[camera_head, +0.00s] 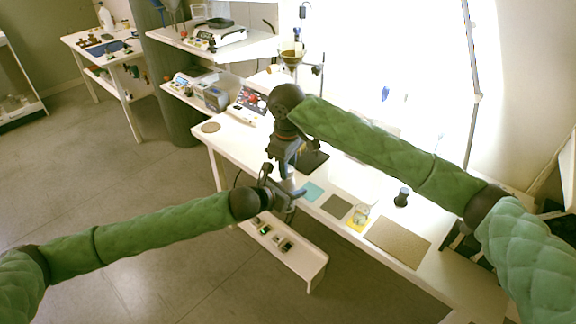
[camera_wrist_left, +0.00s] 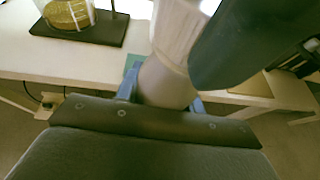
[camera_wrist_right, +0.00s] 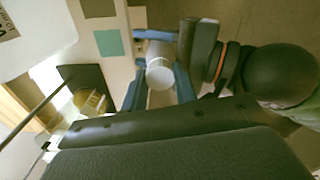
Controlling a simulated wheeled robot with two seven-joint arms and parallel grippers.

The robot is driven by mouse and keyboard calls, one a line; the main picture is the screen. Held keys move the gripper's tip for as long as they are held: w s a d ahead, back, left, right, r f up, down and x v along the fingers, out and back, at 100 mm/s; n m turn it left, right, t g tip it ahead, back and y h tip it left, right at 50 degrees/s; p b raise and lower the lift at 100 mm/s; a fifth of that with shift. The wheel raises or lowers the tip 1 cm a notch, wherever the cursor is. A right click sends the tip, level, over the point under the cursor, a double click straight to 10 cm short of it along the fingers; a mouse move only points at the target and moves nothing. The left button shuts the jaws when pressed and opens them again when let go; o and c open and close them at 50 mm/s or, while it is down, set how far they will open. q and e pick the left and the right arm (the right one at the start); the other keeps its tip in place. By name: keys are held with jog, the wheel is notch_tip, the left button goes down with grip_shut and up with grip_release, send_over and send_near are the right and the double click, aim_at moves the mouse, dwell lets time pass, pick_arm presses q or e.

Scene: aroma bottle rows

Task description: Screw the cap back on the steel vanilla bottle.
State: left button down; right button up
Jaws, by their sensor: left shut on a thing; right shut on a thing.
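The steel bottle (camera_wrist_left: 168,82) is a pale grey cylinder between the blue fingers of my left gripper (camera_head: 290,192). It shows only as a small pale patch in the head view, largely covered by the grippers. A round white cap (camera_wrist_right: 160,75) sits between the blue fingers of my right gripper (camera_wrist_right: 158,88), in line with the bottle body behind it. My right gripper is close above my left one in the head view. Both grippers are shut. The joint between cap and bottle is too unclear to tell how tightly they meet.
The white table carries a teal mat (camera_head: 312,191), a grey mat (camera_head: 336,207), a glass beaker (camera_head: 361,212) on a yellow mat, a dark bottle (camera_head: 402,197) and a brown board (camera_head: 398,241). A black stand base (camera_wrist_left: 85,28) is near. A low shelf (camera_head: 283,248) holds small items.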

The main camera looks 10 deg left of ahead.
jog(key=m, duration=0.7)
jog(key=o, duration=1.1)
jog(key=shift+a, duration=0.1)
jog(key=shift+r, duration=2.35)
jog(key=shift+c, duration=0.4)
